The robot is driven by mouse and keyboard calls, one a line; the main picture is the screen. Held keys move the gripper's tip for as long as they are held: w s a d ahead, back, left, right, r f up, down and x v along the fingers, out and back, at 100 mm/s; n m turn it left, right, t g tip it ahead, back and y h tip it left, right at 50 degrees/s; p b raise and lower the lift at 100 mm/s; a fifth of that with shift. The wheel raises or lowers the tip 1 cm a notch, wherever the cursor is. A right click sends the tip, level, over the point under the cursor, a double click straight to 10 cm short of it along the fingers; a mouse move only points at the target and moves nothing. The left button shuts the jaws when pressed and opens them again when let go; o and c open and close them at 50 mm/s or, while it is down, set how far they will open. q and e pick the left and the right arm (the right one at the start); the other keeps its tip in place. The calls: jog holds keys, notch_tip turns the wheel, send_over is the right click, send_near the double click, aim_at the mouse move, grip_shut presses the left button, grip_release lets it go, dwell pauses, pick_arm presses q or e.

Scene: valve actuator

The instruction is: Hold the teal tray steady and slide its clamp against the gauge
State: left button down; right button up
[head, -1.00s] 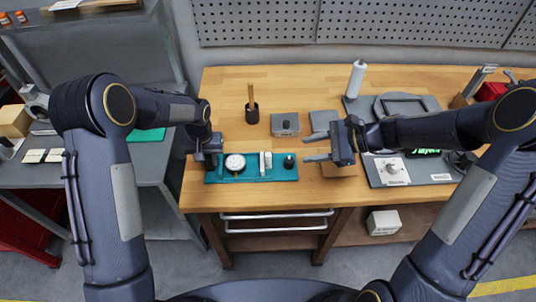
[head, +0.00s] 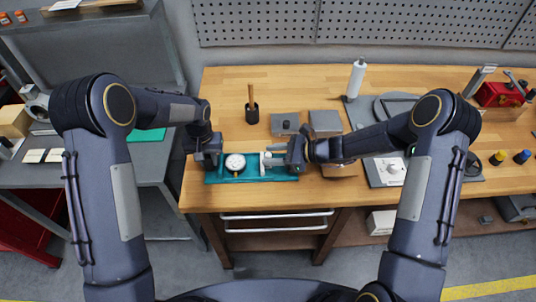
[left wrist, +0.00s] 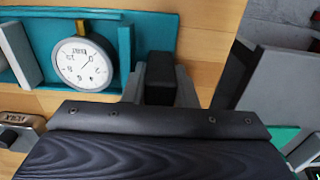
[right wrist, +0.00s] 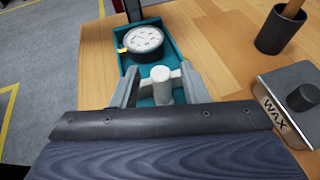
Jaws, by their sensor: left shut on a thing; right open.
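The teal tray (head: 222,181) lies along the front of the wooden workbench. The round white gauge (head: 235,163) sits in its left half, with a pale clamp (head: 267,158) to its right. In the right wrist view the clamp's upright white post (right wrist: 161,86) stands short of the gauge (right wrist: 146,40), with a gap between. My left gripper (left wrist: 160,82) is shut on a black block at the tray's left end. My right gripper (right wrist: 159,88) is open, its fingers on either side of the clamp post. I cannot tell if they touch it. My right gripper hides the tray's right end in the head view.
Behind the tray stand a dark cup (head: 252,113) with a stick in it and a grey WAX tin (right wrist: 285,105). Another grey block (head: 325,122) is beside the tin. Bare wood lies left of the cup. The bench's front edge runs just before the tray.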

jog(key=shift+x, duration=0.95)
jog(key=shift+c, duration=0.3)
grip_shut()
